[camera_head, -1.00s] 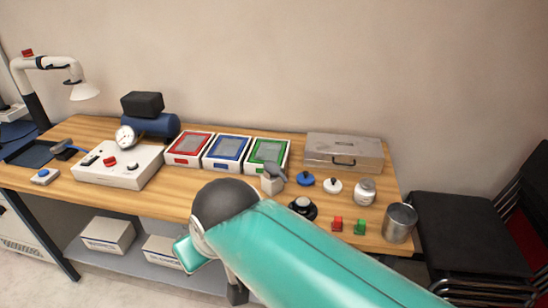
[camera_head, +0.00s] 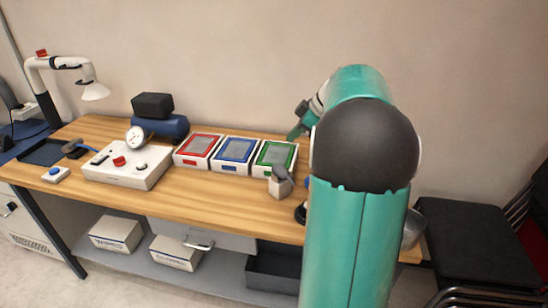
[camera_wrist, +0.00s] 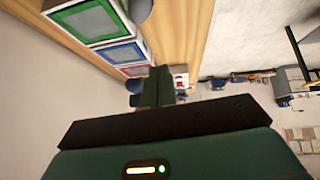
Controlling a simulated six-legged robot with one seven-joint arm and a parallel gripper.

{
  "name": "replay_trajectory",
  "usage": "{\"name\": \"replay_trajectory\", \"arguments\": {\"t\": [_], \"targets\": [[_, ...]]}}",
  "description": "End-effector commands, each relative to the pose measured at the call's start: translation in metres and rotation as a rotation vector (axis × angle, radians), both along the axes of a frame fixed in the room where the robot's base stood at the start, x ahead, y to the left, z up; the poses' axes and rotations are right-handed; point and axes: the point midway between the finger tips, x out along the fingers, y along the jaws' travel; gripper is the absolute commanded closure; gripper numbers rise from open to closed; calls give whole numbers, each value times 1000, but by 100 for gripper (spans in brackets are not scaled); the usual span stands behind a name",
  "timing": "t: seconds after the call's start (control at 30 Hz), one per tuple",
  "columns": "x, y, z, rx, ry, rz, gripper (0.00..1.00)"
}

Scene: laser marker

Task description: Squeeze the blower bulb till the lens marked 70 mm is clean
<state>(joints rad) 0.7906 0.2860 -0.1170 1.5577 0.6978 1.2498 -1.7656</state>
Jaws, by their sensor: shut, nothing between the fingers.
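My gripper (camera_head: 296,131) is raised near the wall, above and just beyond the green-framed case. Its fingers (camera_wrist: 152,88) look closed together in the wrist view, with nothing seen between them. A grey bulb-like piece (camera_head: 281,174) sits in a small white block (camera_head: 280,188) in front of the green-framed case; it may be the blower bulb. My gripper is apart from it. No 70 mm marking is readable on anything, so I cannot tell which lens it is. My arm hides much of the bench's right part.
Red (camera_head: 198,149), blue (camera_head: 235,155) and green (camera_head: 275,158) framed cases stand in a row on the wooden bench. A white control box (camera_head: 128,168) with a gauge (camera_head: 136,137) is to the left. A black chair (camera_head: 470,240) stands right.

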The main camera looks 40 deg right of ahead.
Motion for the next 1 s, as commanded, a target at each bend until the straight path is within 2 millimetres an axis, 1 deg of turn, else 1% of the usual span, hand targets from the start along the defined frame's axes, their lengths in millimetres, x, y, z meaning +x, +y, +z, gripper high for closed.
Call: {"name": "replay_trajectory", "arguments": {"t": [0.03,0.1,0.2,0.47,0.63,0.77,1.0], "targets": [[-1,-15,-4,-6,-18,10,100],[-2,-26,-6,-15,-36,27,100],[-2,-31,-7,-20,-47,39,100],[-2,-30,-7,-21,-46,40,100],[4,-28,-15,-21,-45,39,100],[14,-21,-31,-20,-43,41,100],[40,-8,-69,-18,-43,42,100]]}}
